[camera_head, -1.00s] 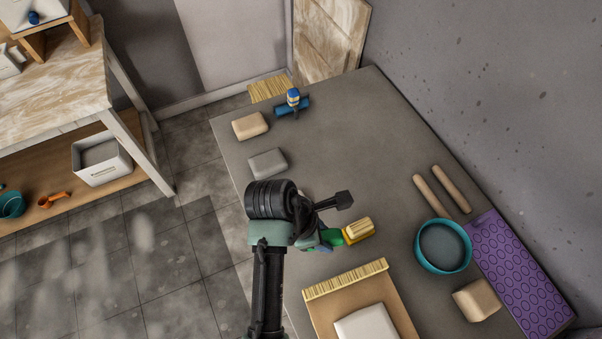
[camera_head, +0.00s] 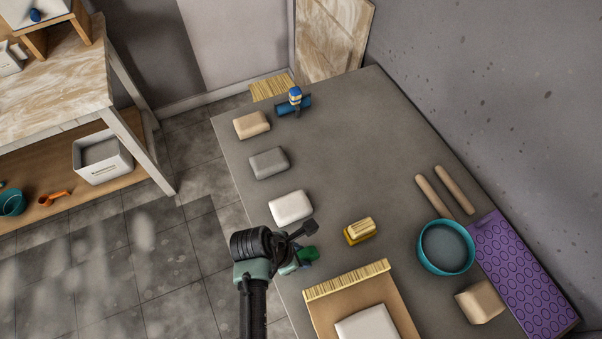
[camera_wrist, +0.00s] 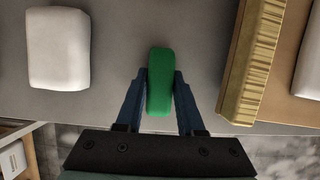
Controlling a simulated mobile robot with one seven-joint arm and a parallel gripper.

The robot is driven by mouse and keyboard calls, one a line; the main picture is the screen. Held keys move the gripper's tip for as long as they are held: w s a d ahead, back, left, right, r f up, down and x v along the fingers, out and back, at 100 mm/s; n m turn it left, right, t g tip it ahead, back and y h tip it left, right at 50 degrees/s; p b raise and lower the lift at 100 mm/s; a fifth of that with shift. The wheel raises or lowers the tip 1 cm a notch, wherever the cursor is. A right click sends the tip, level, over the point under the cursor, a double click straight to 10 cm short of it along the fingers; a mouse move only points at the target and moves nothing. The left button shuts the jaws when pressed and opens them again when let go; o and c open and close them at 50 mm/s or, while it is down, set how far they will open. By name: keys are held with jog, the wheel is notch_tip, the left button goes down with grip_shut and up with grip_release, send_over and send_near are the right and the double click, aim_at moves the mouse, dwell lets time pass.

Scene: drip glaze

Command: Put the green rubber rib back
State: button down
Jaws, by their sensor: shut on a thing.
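The green rubber rib (camera_wrist: 160,82) is held between the two blue fingers of my gripper (camera_wrist: 160,88) in the wrist view. It also shows in the head view (camera_head: 308,254), at the end of my gripper (camera_head: 298,262), over the near left edge of the grey table (camera_head: 340,140). My gripper is shut on the rib, and my arm hides part of it. I cannot tell how high the rib is above the table. A yellow holder (camera_head: 360,231) with a pale ribbed block on it stands to the right of the rib, apart from it.
A white block (camera_head: 290,207) lies just beyond my gripper, with grey (camera_head: 268,163) and beige (camera_head: 251,125) blocks farther off. A board with a fringed edge (camera_head: 347,281) lies at the front. A teal bowl (camera_head: 446,247) stands right. The table's middle is clear.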

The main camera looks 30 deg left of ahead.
jog(key=shift+f, duration=0.15)
jog(key=c, duration=0.5)
grip_release()
